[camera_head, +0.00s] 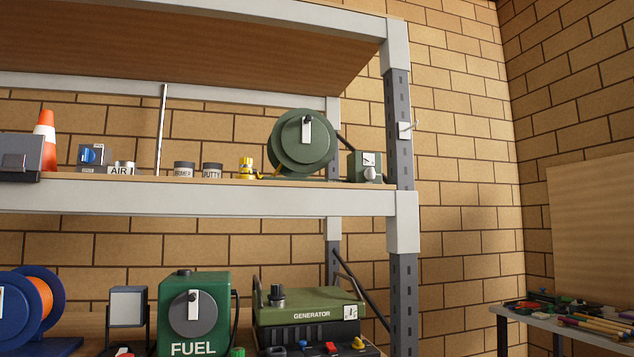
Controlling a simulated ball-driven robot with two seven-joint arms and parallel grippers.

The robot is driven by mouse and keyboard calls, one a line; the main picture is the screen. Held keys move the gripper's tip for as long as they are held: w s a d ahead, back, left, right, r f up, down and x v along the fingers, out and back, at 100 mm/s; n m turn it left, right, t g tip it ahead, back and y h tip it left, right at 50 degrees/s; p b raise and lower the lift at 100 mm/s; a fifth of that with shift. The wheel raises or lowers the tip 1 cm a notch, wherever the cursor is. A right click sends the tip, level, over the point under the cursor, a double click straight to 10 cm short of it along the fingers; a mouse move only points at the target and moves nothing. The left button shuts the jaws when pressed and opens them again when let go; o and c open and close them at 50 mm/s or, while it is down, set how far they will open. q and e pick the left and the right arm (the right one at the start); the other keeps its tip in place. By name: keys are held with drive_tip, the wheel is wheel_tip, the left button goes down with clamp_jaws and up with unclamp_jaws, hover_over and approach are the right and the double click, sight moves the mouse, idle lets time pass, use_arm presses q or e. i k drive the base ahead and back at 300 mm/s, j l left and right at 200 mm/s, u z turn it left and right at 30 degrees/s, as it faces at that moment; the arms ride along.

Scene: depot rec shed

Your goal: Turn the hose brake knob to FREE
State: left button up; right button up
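A green reel (283,155) stands on the upper shelf near its right end, with a white pointer-like tag on its face. Right beside it is a small grey-green box (355,170) with a white label plate and a small pale round knob (370,173) on its front. This looks like the hose brake, but its lettering is too small to read and I cannot tell the knob's setting. A dark hose runs behind the box. Neither of my grippers is in view.
The shelf's right post (399,95) stands just right of the box. A yellow fitting (246,166) and tins (213,171) stand left of the reel. Below are a FUEL unit (222,310), a GENERATOR (290,302) and a blue reel (15,290). A cluttered table (505,309) stands right.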

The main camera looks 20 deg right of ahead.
sight(370, 173)
drive_tip(key=i+l+z, duration=0.35)
drive_tip(key=i+l, duration=0.35)
